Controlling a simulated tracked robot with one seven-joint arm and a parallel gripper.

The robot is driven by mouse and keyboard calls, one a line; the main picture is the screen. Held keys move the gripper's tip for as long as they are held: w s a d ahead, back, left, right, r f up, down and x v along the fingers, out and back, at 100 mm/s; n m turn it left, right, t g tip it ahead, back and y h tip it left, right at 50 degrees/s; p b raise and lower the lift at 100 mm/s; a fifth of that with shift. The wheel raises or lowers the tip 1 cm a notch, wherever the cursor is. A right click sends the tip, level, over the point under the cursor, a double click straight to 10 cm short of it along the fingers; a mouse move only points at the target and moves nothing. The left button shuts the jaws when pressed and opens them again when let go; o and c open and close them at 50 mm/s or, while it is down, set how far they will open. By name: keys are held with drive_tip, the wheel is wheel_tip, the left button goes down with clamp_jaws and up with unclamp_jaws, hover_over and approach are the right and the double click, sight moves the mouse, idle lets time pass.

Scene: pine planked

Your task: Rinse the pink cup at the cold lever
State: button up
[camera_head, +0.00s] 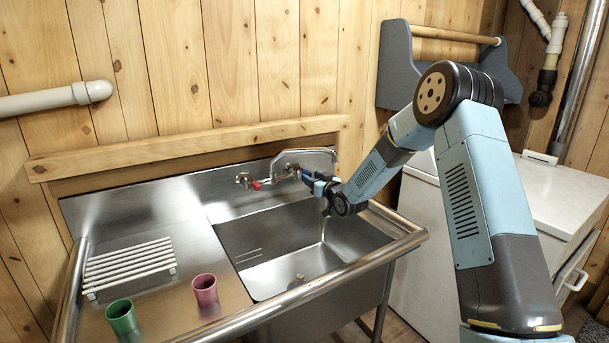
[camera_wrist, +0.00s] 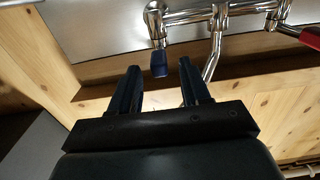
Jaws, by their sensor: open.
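The pink cup (camera_head: 205,290) stands upright on the metal drainboard, left of the sink basin. The tap (camera_head: 305,153) is on the sink's back panel, its spout arching over the top. The cold lever has a blue end, which shows in the wrist view (camera_wrist: 159,66) just beyond and between my fingertips. The red lever (camera_head: 257,185) is at the tap's left; it also shows at the right edge of the wrist view (camera_wrist: 311,38). My gripper (camera_head: 308,177) is open and empty at the blue lever; contact cannot be told. No water stream is visible.
A green cup (camera_head: 122,318) stands left of the pink cup, near the front. A white slatted rack (camera_head: 130,265) lies behind them. The sink basin (camera_head: 290,250) looks empty. A white cabinet (camera_head: 545,195) stands right of the sink. A blue-grey holder (camera_head: 393,65) hangs on the wall.

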sight(306, 171)
drive_tip(key=shift+x, duration=2.55)
clamp_jaws()
